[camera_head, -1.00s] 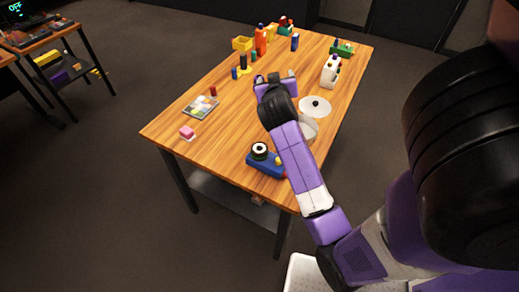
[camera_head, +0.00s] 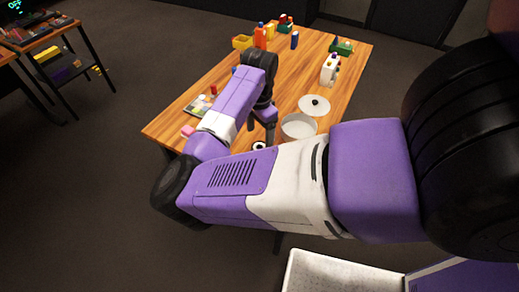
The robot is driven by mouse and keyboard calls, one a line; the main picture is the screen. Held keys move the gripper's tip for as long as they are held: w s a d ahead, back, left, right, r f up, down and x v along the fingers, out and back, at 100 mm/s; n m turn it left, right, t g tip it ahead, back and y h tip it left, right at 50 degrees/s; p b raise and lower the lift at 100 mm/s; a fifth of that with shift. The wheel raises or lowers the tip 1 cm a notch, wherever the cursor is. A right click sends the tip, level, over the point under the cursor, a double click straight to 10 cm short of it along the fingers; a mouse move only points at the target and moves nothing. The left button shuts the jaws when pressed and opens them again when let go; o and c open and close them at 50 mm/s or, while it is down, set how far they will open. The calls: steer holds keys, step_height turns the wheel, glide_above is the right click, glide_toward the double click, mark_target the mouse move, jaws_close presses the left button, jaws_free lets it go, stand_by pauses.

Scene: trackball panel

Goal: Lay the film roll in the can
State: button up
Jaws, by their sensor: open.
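The can (camera_head: 299,126) is a round, pale, open container on the right side of the wooden table. What looks like the film roll (camera_head: 259,146), a white ring with a dark centre, shows only in part at the near edge of my arm. My gripper (camera_head: 270,139) points down just left of the can and close to the roll. It is open; its fingertips are small and partly hidden, and I see nothing held in it. My arm hides the blue base near the roll.
A round white lid (camera_head: 314,105) with a black knob lies behind the can. A white bottle-like object (camera_head: 329,69) stands farther back.

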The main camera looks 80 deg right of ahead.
mark_target(260, 146)
step_height(260, 146, down, 7)
steer(key=shift+f+p, duration=0.2)
steer(key=shift+p, duration=0.6)
steer(key=c, duration=1.6)
steer(key=shift+r, duration=0.1)
